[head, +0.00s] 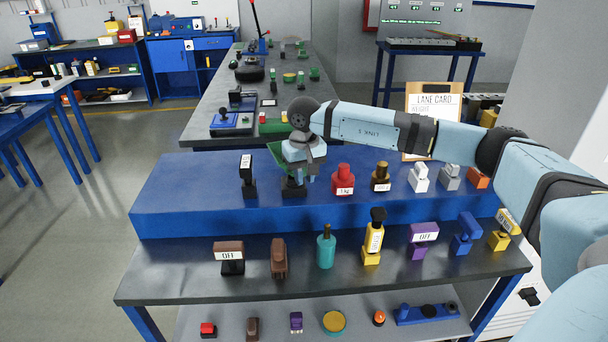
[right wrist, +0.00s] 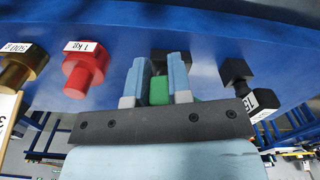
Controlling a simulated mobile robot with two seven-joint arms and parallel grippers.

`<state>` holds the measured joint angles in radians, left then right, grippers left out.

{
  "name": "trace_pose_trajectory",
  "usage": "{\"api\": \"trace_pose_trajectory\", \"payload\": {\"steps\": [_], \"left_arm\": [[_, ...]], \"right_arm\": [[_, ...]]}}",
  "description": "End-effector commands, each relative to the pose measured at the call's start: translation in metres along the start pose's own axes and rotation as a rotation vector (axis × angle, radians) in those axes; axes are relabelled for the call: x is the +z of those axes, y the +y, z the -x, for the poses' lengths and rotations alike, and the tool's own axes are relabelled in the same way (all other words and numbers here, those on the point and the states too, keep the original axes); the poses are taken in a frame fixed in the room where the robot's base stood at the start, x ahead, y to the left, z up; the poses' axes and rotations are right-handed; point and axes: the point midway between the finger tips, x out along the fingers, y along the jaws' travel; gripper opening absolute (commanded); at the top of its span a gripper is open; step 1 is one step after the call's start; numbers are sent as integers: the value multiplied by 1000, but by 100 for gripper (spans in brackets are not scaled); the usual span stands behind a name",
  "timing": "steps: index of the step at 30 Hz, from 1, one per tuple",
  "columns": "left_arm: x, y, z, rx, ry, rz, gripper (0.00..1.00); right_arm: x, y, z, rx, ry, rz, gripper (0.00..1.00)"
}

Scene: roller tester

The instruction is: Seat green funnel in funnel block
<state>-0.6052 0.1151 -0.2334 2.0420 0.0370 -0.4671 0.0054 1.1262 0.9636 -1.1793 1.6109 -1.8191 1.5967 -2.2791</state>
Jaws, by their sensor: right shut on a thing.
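The green funnel (head: 276,151) shows partly behind my right gripper (head: 298,176) in the head view. In the right wrist view, my right gripper (right wrist: 161,80) is shut on the green funnel (right wrist: 160,91), whose green part sits between the two blue fingers. A dark block (head: 293,190), which looks like the funnel block, stands on the blue raised shelf directly below the fingers. The gripper hides where funnel and block meet, so I cannot tell whether they touch. My left gripper is not in view.
On the blue shelf (head: 200,196), a black labelled piece (head: 247,178) stands left of the gripper and a red 1 kg weight (head: 343,180) stands right. A brown weight (head: 380,177) is further right. Several labelled switches and a teal bottle (head: 325,247) stand on the lower front surface.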

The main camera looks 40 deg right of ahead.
Motion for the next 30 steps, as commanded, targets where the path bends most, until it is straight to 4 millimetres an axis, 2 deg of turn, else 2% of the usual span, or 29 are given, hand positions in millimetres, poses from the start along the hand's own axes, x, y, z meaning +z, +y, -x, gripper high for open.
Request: {"api": "trace_pose_trajectory", "payload": {"steps": [24,25,28,29,30], "left_arm": [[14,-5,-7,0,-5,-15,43],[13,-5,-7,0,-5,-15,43],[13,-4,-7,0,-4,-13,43],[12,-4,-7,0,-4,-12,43],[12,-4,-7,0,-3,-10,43]], "right_arm": [[0,0,-22,0,0,0,0],[0,0,-22,0,0,0,21],[0,0,-21,0,0,0,44],[0,0,-21,0,0,0,48],[0,0,-21,0,0,0,48]]}}
